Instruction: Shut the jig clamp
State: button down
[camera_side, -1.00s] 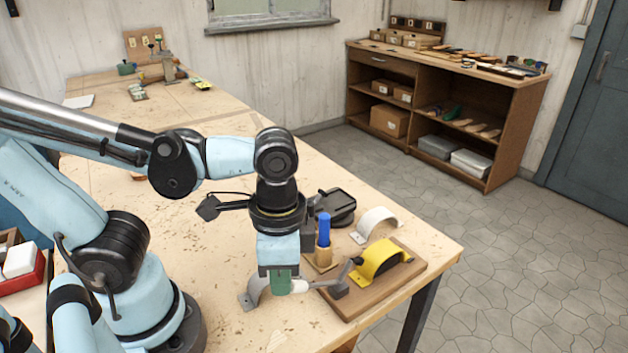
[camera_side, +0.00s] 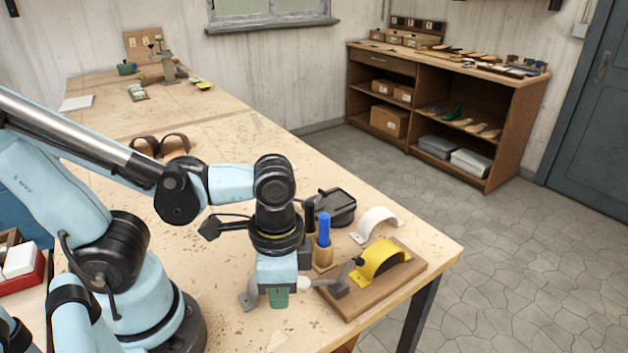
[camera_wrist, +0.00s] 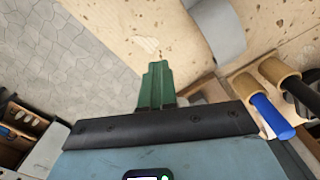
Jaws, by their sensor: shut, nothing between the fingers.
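The jig clamp sits on a wooden base board (camera_side: 398,288) near the table's front right corner, with a yellow arched strap (camera_side: 380,262) on it. Its grey lever (camera_side: 325,282) reaches out left past the board's edge, low and nearly flat, and ends in a pale knob (camera_side: 304,283). My gripper (camera_side: 278,299) is just left of the knob, pointing down, low over the table. Its green fingers are together and empty; they also show in the wrist view (camera_wrist: 155,88). I cannot tell whether they touch the knob. The lever is not clear in the wrist view, where my gripper's body covers much.
A wooden holder (camera_side: 323,257) with blue- and black-handled tools stands close behind my gripper. A grey arch (camera_side: 248,296) lies left of the fingers. A white arch (camera_side: 376,222) and a black device (camera_side: 336,206) are behind the board. The table's front edge is near.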

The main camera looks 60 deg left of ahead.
aim_at(299, 277)
jog(key=shift+w+d+r, duration=0.1)
jog(key=shift+w+r, duration=0.1)
jog(key=shift+w, duration=0.55)
jog(key=shift+w+d+r, duration=0.1)
jog(key=shift+w+r, duration=0.05)
jog(key=shift+w, duration=0.7)
jog(key=shift+w+r, duration=0.2)
jog(key=shift+w, duration=0.3)
jog(key=shift+w+r, duration=0.15)
jog(key=shift+w, duration=0.35)
jog(key=shift+s+r, duration=0.2)
jog(key=shift+r, duration=1.05)
jog(key=shift+s+r, duration=0.2)
jog(key=shift+r, duration=1.05)
jog(key=shift+s+r, duration=0.2)
jog(key=shift+r, duration=1.05)
